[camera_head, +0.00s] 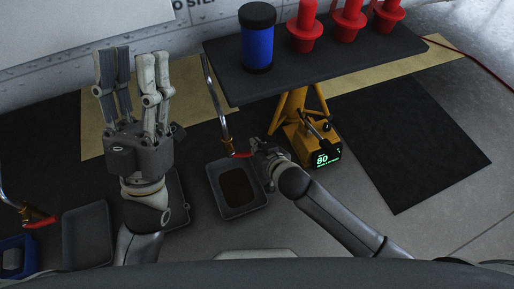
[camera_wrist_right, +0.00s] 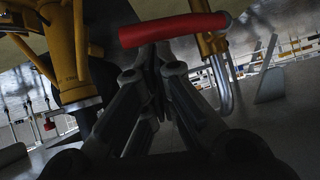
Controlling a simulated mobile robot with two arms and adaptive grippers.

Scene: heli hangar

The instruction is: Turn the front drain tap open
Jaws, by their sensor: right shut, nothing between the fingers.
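A drain tap with a red lever (camera_head: 243,155) stands over a grey tray (camera_head: 224,204) in the head view, at the end of a thin curved metal pipe (camera_head: 212,90). In the right wrist view its red lever (camera_wrist_right: 172,30) lies crosswise beside a brass body (camera_wrist_right: 212,42). My right gripper (camera_head: 258,148) is shut and empty, with its fingertips (camera_wrist_right: 160,52) close to the lever; I cannot tell if they touch. A second tap with a red lever (camera_head: 40,222) is at the far left. My left gripper (camera_head: 132,70) is open and empty, fingers pointing up.
The tray under the near tap holds a dark brown patch. Another grey tray (camera_head: 86,236) and a blue container (camera_head: 14,258) are at left. A dark table (camera_head: 330,62) bears a blue cylinder (camera_head: 257,38) and several red cones. A yellow stand (camera_head: 298,135) is right of the tap.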

